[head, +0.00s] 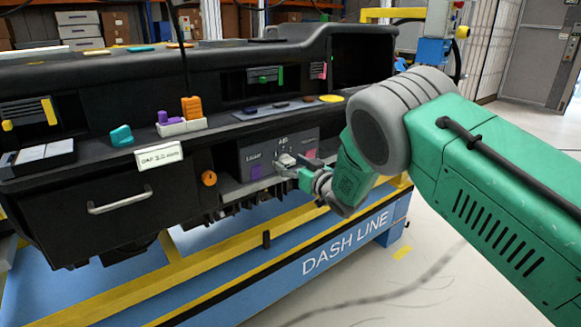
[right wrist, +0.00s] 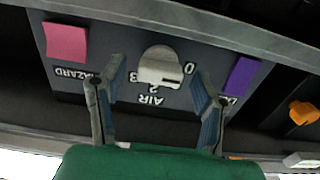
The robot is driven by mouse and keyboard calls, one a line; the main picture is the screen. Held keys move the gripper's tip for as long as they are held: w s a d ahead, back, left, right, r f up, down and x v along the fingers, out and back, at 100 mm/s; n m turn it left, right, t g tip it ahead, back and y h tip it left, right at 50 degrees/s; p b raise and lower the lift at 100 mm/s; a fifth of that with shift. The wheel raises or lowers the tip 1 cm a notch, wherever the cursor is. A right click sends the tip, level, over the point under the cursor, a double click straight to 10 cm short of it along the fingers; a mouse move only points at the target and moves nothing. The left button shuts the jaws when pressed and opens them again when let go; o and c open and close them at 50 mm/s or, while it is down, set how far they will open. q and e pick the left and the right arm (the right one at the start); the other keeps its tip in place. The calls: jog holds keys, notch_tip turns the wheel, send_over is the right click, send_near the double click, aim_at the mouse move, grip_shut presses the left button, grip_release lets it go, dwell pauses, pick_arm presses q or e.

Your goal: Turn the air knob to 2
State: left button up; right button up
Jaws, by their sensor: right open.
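The air knob (right wrist: 158,66) is a pale grey rounded knob on a dark panel (right wrist: 100,35), seen upside down in the right wrist view. The printed word AIR and the digits 0, 2 and 3 show around it. I cannot tell for sure which digit it points to. My right gripper (right wrist: 157,78) is open, with one finger on each side of the knob and visible gaps between. In the head view my right gripper (head: 287,164) is at the panel and largely covers the knob. My left gripper is not in view.
A pink square (right wrist: 66,42) labelled HAZARD and a purple square (right wrist: 242,76) flank the knob. An orange knob (head: 209,178) is left of the panel. A drawer with a metal handle (head: 120,200) is further left. The dashboard rests on a blue stand (head: 290,275).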

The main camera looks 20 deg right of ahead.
jog(key=c, duration=1.1)
jog(key=shift+c, duration=0.2)
